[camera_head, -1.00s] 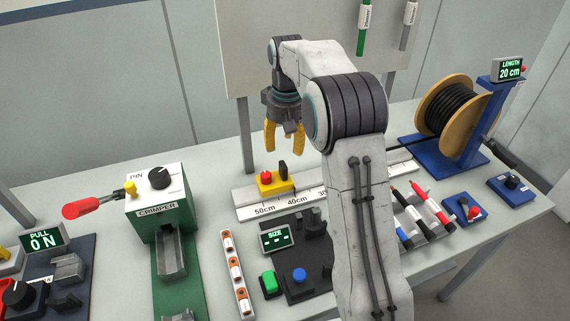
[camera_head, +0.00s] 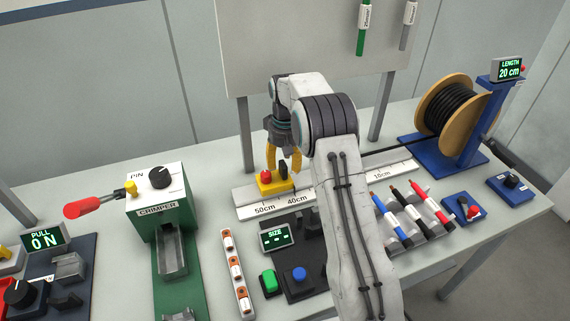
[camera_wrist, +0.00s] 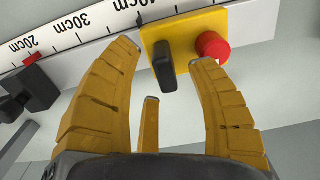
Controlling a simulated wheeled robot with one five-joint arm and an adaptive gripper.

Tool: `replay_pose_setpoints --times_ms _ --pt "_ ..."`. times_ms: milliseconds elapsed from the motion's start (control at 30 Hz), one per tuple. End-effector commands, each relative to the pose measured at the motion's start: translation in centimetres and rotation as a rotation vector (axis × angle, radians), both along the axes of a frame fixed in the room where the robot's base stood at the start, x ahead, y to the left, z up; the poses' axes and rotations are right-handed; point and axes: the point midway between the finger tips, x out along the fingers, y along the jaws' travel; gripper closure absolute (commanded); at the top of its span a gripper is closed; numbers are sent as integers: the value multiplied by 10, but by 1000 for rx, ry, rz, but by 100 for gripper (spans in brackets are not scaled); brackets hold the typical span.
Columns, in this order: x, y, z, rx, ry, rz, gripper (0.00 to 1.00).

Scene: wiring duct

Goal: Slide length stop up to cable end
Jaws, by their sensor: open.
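The length stop is a yellow block (camera_head: 274,184) with a red button and a black upright grip. It sits on the white ruler rail (camera_head: 251,211) between the 50cm and 40cm marks. My gripper (camera_head: 283,166) is open just above and around the stop. In the wrist view, the stop's black grip (camera_wrist: 164,66) lies between the spread fingertips of my gripper (camera_wrist: 165,58), and the red button is beside the right fingertip. The black cable (camera_head: 388,149) runs from the spool (camera_head: 446,109) to the rail. Its end is hidden behind my arm in the head view.
A green crimper (camera_head: 160,209) stands to the left. A size device (camera_head: 276,238) with green and blue buttons is in front of the rail. The length display (camera_head: 509,69) reads 20 cm.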

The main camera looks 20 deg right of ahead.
Motion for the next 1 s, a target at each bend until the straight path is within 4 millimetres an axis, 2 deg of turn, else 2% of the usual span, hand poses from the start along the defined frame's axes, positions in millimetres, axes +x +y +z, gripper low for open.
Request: replay_pose_setpoints --times_ms 200,467,500,1000 --pt "0 0 -10 0 0 0 47" --pt "0 0 -11 0 0 0 47" --pt "0 0 -11 0 0 0 44" --pt "0 0 -11 0 0 0 89"
